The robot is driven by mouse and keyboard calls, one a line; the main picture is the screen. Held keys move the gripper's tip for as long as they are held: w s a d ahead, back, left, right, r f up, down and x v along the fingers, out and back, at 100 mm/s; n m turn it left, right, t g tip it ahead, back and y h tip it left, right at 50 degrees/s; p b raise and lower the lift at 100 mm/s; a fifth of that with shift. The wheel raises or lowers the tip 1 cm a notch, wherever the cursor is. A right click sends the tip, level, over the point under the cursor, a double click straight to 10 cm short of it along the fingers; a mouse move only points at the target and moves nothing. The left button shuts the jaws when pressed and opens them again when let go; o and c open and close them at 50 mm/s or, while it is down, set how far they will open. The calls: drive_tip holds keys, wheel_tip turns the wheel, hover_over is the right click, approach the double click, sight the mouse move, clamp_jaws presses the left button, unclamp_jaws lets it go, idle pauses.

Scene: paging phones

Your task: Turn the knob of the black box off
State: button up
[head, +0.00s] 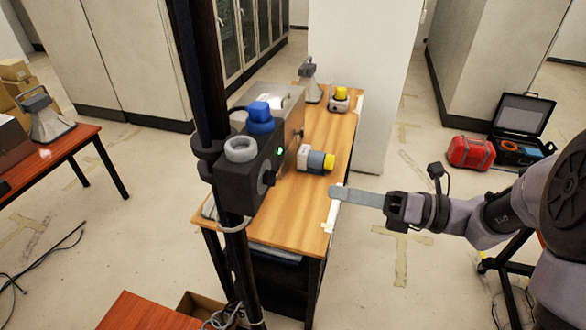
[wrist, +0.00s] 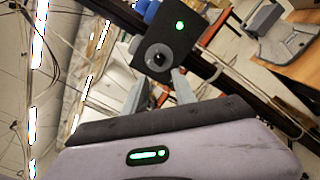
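The black box (head: 232,180) is mounted on a dark upright post. It has a blue cap and a grey ring on top, a lit green light and a round dark knob (head: 267,179) on its right-hand face. In the wrist view the box (wrist: 185,45) is tilted, its green light is lit, and the knob (wrist: 158,61) faces the camera. My gripper (head: 337,193) is to the right of the box in the head view, fingers pointing at it, with a clear gap. In the wrist view my gripper (wrist: 159,80) has its two grey fingers apart, with nothing between them.
A wooden table (head: 335,135) stands behind the post, bearing a grey-and-yellow device (head: 315,160) and a grey horn (head: 310,82). Another table (head: 75,150) is at left. A red case (head: 470,152) and open black case (head: 522,115) lie on the floor at right.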

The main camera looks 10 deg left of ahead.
sight(270, 178)
drive_tip(key=a+p, duration=0.2)
drive_tip(key=a, duration=0.9)
drive_tip(key=shift+w, duration=0.35)
drive_tip(key=shift+c, duration=0.4)
clamp_jaws()
